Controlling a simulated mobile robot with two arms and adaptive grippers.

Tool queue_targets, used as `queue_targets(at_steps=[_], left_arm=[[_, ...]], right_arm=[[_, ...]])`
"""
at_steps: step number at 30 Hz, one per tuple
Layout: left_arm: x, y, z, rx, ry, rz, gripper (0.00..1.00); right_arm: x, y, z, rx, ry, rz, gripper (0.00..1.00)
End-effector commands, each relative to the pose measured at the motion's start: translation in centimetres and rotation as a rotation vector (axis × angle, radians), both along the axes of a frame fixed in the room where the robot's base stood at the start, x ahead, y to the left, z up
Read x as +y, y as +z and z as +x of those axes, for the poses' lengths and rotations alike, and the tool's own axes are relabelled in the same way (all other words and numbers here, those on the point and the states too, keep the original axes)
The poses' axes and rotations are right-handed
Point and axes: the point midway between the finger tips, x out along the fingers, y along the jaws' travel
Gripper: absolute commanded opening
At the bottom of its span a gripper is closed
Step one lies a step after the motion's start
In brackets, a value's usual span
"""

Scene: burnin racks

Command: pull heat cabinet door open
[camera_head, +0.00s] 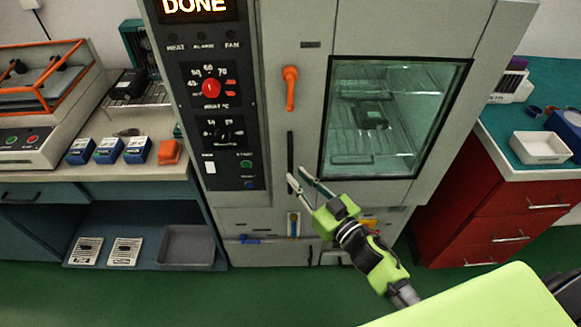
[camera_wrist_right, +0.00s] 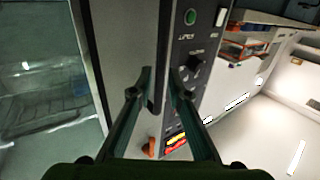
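The heat cabinet (camera_head: 400,196) stands upright in the middle of the head view. Its grey door has a dark-framed window (camera_head: 390,120) and looks shut. A black vertical bar handle (camera_head: 290,150) sits left of the window; it also shows in the wrist view (camera_wrist_right: 158,92). My right gripper (camera_head: 295,173) is at the lower part of this handle. In the wrist view my right gripper (camera_wrist_right: 160,74) has its fingers on either side of the bar, with a narrow gap. No firm grip on it is visible. My left gripper is out of view.
An orange latch (camera_head: 290,88) is above the handle. A control panel (camera_head: 216,110) with a red knob is to its left. A red drawer unit (camera_head: 490,205) stands right of the cabinet, and a counter with blue boxes (camera_head: 108,150) is on the left.

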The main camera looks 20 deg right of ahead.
Motion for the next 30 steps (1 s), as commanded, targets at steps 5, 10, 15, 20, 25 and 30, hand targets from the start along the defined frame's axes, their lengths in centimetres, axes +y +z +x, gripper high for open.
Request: queue_targets(at_steps=[5, 10, 15, 20, 25, 30], left_arm=[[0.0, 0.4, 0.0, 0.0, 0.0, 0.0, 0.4], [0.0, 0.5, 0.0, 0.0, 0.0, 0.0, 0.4], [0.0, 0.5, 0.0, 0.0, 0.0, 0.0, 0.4], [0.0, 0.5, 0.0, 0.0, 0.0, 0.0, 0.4], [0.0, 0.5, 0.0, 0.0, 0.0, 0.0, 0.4], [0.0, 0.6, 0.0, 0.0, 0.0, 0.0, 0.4]], right_arm=[[0.8, 0.1, 2.6, -0.001, -0.001, 0.001, 0.17], [1.3, 0.0, 3.8, 0.0, 0.0, 0.0, 0.17], [1.3, -0.1, 4.0, 0.001, 0.0, 0.001, 0.17], [1.3, 0.0, 4.0, 0.001, 0.0, 0.001, 0.17], [1.3, 0.0, 4.0, 0.001, 0.0, 0.001, 0.0], [1.3, 0.0, 3.7, 0.001, 0.005, 0.0, 0.0]])
